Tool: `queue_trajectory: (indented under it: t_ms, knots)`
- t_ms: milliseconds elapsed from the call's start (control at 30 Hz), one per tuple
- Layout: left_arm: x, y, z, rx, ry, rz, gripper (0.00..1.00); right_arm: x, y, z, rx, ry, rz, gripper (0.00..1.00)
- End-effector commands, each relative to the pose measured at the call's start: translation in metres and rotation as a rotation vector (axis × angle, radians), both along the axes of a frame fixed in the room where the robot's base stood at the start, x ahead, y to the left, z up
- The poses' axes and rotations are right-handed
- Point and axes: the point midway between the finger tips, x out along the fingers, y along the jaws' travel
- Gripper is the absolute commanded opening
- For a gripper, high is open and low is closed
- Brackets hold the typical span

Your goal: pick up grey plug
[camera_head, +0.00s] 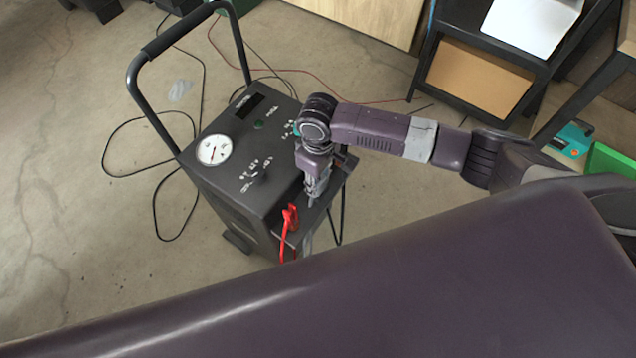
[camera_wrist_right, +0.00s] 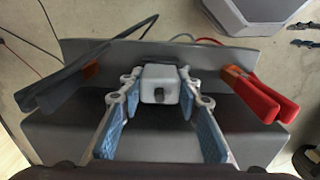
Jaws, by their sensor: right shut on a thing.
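The grey plug (camera_wrist_right: 158,84) is a small light-grey block in the right wrist view, between the fingers of my right gripper (camera_wrist_right: 160,95). The blue-padded fingers are shut on its two sides. In the head view my right gripper (camera_head: 316,195) points down at the front ledge of the dark cart (camera_head: 235,140), and the plug is hidden there. Whether the plug still touches the ledge cannot be told. My left gripper is not in view.
A red clamp (camera_wrist_right: 260,95) is close to the right of the gripper in the wrist view, and a black clamp (camera_wrist_right: 62,85) is to the left. The red clamp (camera_head: 289,222) also shows in the head view. The cart has a tall handle (camera_head: 150,118). Cables lie on the floor.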

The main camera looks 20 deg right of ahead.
Motion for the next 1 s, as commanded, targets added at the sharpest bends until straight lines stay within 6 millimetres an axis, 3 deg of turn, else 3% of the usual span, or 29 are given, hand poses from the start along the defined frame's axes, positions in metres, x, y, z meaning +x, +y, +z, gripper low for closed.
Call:
queue_trajectory:
  t_ms: [267, 467, 667, 1000]
  knots:
    - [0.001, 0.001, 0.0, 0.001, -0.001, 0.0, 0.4, 0.001, 0.0, 0.002, 0.0, -0.001, 0.0, 0.0]
    - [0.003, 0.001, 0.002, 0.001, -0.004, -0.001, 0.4, 0.001, 0.0, 0.016, 0.001, -0.003, 0.0, 0.0]
    - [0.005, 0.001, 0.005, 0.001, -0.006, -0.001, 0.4, 0.002, 0.0, 0.055, 0.004, -0.006, 0.0, 0.0]
    - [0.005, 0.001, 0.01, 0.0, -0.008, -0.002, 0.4, 0.002, 0.001, 0.152, 0.002, -0.006, 0.001, 0.0]
